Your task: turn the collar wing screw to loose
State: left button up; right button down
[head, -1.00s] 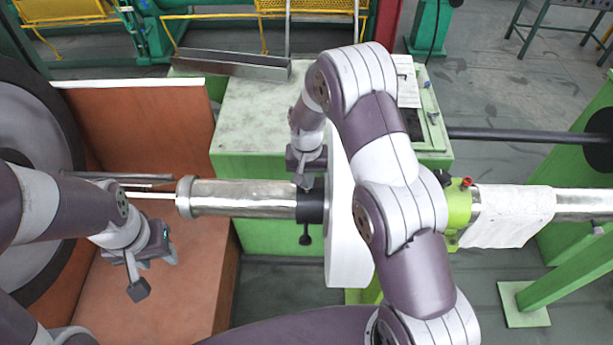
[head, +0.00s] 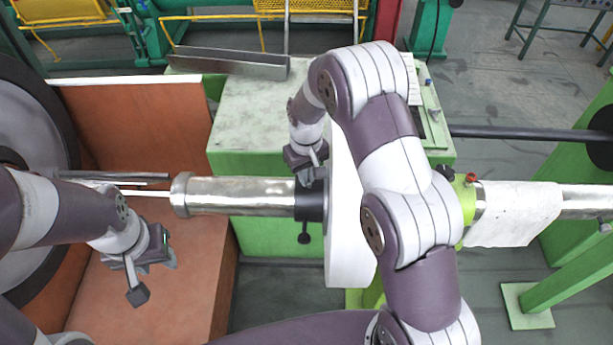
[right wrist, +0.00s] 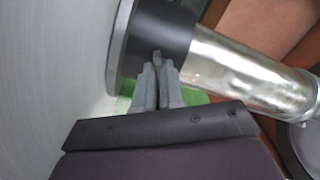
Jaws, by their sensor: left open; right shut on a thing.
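The black collar (head: 309,203) sits on the shiny metal tube (head: 240,197), against the white disc. My right gripper (head: 310,178) is at the top of the collar. In the right wrist view its fingers (right wrist: 158,85) are shut on the dark wing screw (right wrist: 157,58), which stands up from the collar (right wrist: 163,28). The fingers hide most of the screw, so its turn angle is hard to read. My left gripper (head: 150,272) is open and empty, left of the tube's flanged end and over the brown panel.
A black knob (head: 304,238) hangs below the collar. The white disc (head: 345,215) stands close to the right of my right gripper. A green cabinet (head: 240,120) is behind the tube. A white cloth (head: 515,213) wraps the shaft at the right.

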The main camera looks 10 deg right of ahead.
jog(key=shift+w+n, duration=0.15)
jog(key=shift+n, duration=0.55)
jog(key=shift+r, duration=0.1)
jog(key=c, duration=1.3)
grip_release()
jog(key=shift+o, duration=0.3)
jog(key=shift+w+a, duration=0.1)
jog(key=shift+w, duration=0.1)
